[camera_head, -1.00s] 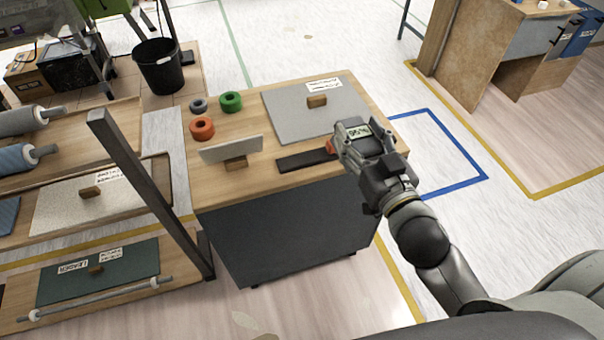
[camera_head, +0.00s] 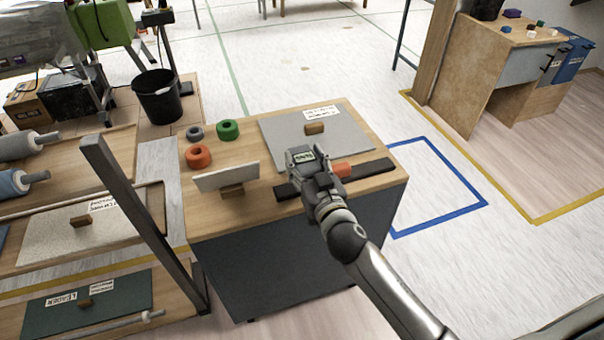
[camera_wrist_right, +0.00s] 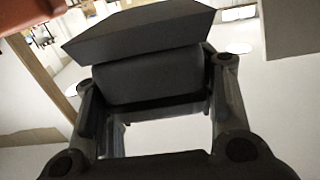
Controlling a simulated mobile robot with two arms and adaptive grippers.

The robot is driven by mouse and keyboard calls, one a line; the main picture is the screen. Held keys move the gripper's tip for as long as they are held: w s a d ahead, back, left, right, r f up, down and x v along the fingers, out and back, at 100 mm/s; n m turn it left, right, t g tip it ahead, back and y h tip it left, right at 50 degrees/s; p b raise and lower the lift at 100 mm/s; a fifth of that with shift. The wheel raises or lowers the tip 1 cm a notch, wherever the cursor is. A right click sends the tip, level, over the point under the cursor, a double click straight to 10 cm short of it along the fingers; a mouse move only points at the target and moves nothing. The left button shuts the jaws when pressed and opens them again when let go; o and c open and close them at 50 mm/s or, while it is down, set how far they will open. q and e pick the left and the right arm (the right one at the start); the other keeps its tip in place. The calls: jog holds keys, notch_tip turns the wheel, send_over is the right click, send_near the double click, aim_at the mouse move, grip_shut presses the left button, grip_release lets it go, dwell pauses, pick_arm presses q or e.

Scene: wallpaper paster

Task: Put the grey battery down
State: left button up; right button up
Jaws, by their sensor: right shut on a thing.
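The grey battery (camera_wrist_right: 150,88) shows in the right wrist view as a dark grey block between my right gripper's fingers. In the head view my right gripper (camera_head: 303,158) is over the front part of the wooden-topped table (camera_head: 262,170), near the dark strip. It is shut on the battery. The battery is mostly hidden by the gripper in the head view, and I cannot tell whether it touches the tabletop. My left gripper is not in view.
A dark strip (camera_head: 375,169) and an orange piece (camera_head: 342,169) lie right of the gripper. A grey sheet (camera_head: 345,140) lies behind. An upright pale plate (camera_head: 226,177) and orange (camera_head: 198,157), green (camera_head: 228,130) and grey rolls (camera_head: 195,132) stand left. A dark post (camera_head: 140,220) rises at the left.

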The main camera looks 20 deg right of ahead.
jog(key=shift+w+a+f, duration=0.25)
jog(key=shift+w+f, duration=0.1)
jog(key=shift+f, duration=0.1)
jog(key=shift+w+f+b, duration=0.1)
jog(key=shift+f+b, duration=0.35)
jog(key=shift+f, duration=1.15)
jog(key=shift+f, duration=0.2)
jog(key=o, duration=1.1)
jog(key=shift+r, duration=0.15)
